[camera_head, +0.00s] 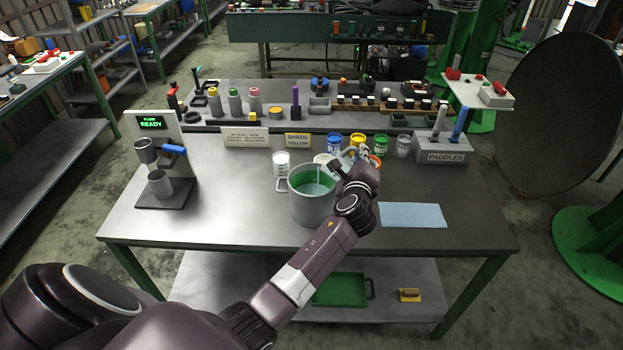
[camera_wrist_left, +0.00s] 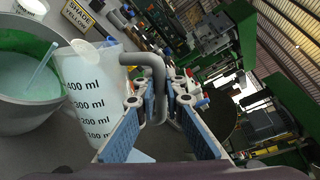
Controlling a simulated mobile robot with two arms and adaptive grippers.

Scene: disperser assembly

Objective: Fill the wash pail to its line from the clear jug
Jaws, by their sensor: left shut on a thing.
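The grey wash pail (camera_head: 311,209) stands on the bench, with pale blue-green liquid inside and a green band on its inner wall. It also shows in the left wrist view (camera_wrist_left: 22,119). My left gripper (camera_head: 346,168) is shut on the grey handle of the clear jug (camera_wrist_left: 88,97), beside and above the pail's right rim. The jug bears marks from 100 to 400 ml. A thin pale blue streak, apparently poured liquid, runs from near the jug's lip to the pail's liquid. I cannot make out the fill line or the jug's level. My right gripper is out of view.
Paint cans (camera_head: 334,144) and a grey paddle holder (camera_head: 443,150) stand behind the pail. A white cup (camera_head: 281,164) is close behind it at left. A dispenser stand (camera_head: 165,170) is at left, and a blue cloth (camera_head: 412,215) lies at right. The bench front is mostly clear.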

